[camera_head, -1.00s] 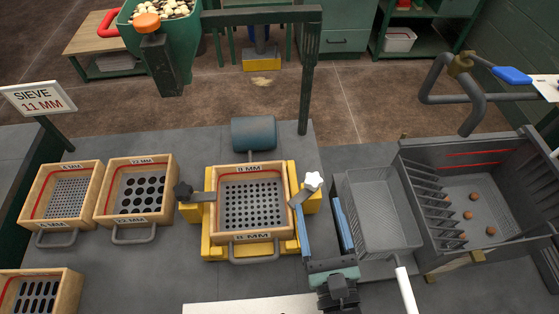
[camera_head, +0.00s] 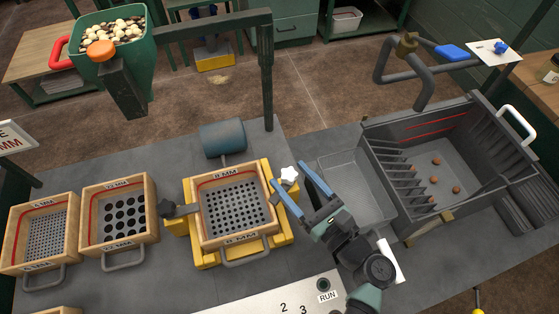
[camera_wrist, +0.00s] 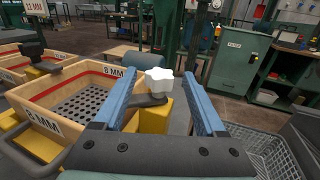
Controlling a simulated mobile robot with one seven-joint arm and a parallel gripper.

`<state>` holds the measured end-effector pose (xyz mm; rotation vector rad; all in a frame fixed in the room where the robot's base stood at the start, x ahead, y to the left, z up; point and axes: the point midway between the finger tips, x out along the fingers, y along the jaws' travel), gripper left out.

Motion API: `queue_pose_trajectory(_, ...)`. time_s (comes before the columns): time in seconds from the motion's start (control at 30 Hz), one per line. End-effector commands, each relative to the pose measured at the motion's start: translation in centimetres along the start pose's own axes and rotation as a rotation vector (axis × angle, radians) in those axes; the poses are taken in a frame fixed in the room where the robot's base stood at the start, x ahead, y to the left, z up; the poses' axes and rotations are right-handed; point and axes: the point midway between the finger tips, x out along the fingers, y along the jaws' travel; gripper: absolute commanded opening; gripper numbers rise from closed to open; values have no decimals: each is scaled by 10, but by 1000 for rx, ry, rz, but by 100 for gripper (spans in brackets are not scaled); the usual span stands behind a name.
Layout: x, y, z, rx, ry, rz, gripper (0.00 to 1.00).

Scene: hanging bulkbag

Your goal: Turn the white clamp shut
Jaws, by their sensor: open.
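The white clamp has a white star-shaped knob (camera_head: 289,174) at the right side of the yellow base (camera_head: 292,238). It shows in the middle of the wrist view (camera_wrist: 159,80), with a dark flat arm under it that points toward the 8 MM sieve (camera_head: 236,206). Whether that arm lies over the sieve's wooden rim is hard to tell. My gripper (camera_head: 287,173) is open, its blue fingers pointing at the knob, one on each side of it. Contact with the knob is not visible. In the head view the near finger hides most of the clamp arm.
A black-knobbed clamp (camera_head: 168,208) sits on the sieve's left side. A grey cylinder (camera_head: 222,138) stands behind it. A wire basket (camera_head: 355,190) and a dark bin (camera_head: 385,150) holding several brown balls are at right. Other sieves (camera_head: 118,212) are at left.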

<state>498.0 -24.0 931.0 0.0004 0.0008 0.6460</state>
Motion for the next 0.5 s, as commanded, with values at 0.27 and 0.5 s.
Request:
queue_pose_trajectory(0.27, 40, 0, 0, -1, -1, 0, 73)
queue_pose_trajectory(0.5, 48, 0, 0, -1, 0, 0, 73)
